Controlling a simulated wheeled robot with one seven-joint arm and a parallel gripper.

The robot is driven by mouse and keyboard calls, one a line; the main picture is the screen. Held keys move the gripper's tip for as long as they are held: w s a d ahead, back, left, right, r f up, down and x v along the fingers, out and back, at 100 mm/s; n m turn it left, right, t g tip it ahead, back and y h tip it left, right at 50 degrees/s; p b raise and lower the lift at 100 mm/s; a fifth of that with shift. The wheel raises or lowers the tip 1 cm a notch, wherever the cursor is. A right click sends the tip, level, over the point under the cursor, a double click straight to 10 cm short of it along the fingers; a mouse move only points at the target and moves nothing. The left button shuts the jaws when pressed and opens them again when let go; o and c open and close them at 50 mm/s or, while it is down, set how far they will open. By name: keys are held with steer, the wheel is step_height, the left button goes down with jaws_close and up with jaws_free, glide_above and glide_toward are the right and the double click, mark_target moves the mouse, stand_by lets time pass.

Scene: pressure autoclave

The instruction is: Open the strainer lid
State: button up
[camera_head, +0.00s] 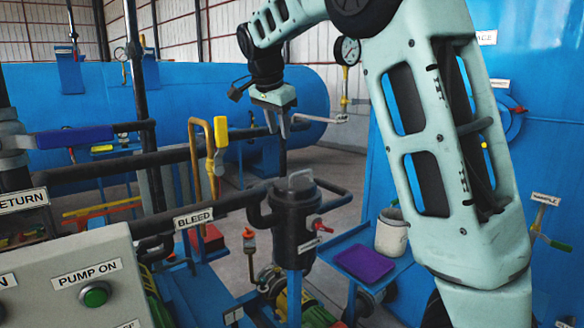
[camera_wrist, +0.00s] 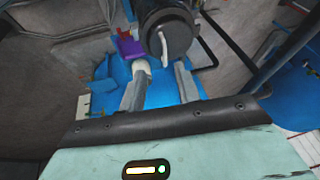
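The strainer (camera_head: 296,225) is a dark upright cylinder in the middle of the head view, joined to black pipes. Its dark round lid (camera_head: 293,192) sits on top and carries a light grey loop handle (camera_head: 300,180). My gripper (camera_head: 283,132) is above the lid, pointing down, with its fingers apart and empty. In the wrist view the strainer lid (camera_wrist: 170,33) and its handle (camera_wrist: 164,47) lie just beyond the open fingertips (camera_wrist: 163,66). The gripper is not touching the handle.
A yellow-handled pipe (camera_head: 219,140) rises left of the strainer. A blue cart (camera_head: 372,262) with a purple pad (camera_head: 364,263) and a pale bucket (camera_head: 391,232) stands to the right. The control panel (camera_head: 85,280) is at the lower left.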

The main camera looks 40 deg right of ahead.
step_height(320, 180, up, 2)
steer(key=m, duration=0.2)
steer(key=p, duration=0.4)
glide_toward(293, 175)
steer(key=x, duration=0.4)
steer(key=d+x, duration=0.1)
steer(key=x, duration=0.2)
steer(key=shift+w+d+f, duration=0.1)
steer(key=shift+w+f, duration=0.1)
jaws_close()
